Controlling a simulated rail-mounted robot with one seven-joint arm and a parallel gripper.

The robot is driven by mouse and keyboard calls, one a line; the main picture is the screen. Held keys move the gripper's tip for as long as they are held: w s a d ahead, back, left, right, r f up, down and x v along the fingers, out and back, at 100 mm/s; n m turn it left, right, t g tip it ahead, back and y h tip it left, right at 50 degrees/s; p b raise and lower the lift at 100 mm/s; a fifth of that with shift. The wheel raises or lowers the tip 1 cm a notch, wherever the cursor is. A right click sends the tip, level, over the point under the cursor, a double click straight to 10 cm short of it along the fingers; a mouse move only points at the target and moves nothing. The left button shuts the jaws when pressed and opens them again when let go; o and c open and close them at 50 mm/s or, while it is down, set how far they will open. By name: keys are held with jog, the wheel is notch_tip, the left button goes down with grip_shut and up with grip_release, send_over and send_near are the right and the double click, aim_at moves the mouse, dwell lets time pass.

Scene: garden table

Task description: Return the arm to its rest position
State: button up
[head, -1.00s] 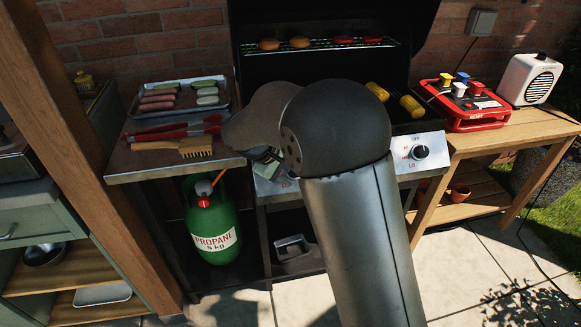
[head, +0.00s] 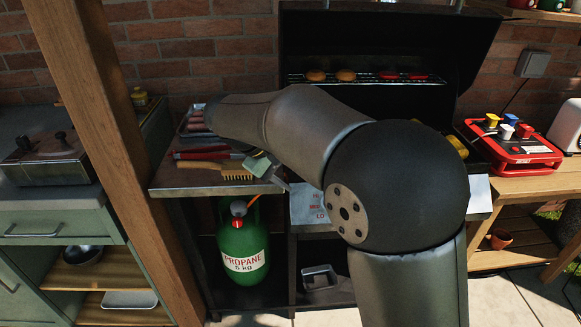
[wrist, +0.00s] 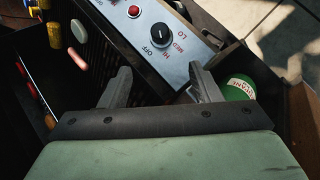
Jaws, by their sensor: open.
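My gripper (wrist: 160,84) is open in the wrist view, with its two grey fingers apart and nothing between them. Beyond them are the grill's control panel (wrist: 190,62) and its black knob (wrist: 162,35). In the head view my gripper (head: 280,182) is small and partly hidden by my bent arm. It hangs near the front right corner of the side shelf (head: 215,187), left of the white panel part (head: 308,206). I cannot tell its exact gap to the shelf edge.
A yellow brush (head: 235,170) and red tongs (head: 203,153) lie on the side shelf beside a tray (head: 184,125). A green propane cylinder (head: 243,245) stands below. A wooden post (head: 110,140) rises at left.

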jog(key=shift+s+a+r, duration=0.1)
jog(key=shift+a+r, duration=0.05)
jog(key=shift+r, duration=0.05)
jog(key=s+d+r+m+g+y+p, duration=0.2)
jog(key=s+d+p, duration=0.3)
jog(key=d, duration=0.4)
jog(key=s+d+f+m+y+p, duration=0.1)
jog(key=s+d+m, duration=0.1)
jog(key=s, duration=0.5)
jog(key=s+d+f+m+g+y+p, duration=0.1)
jog(key=s+d+m+y, duration=0.1)
jog(key=s+d, duration=0.2)
jog(key=s+d+f+m+y+p, duration=0.1)
jog(key=s+d, duration=0.3)
jog(key=s, duration=0.6)
jog(key=shift+f+m+g+y+p, duration=0.35)
jog(key=shift+m+y+p, duration=0.15)
jog(key=shift+m+p, duration=0.15)
jog(key=shift+d, duration=0.1)
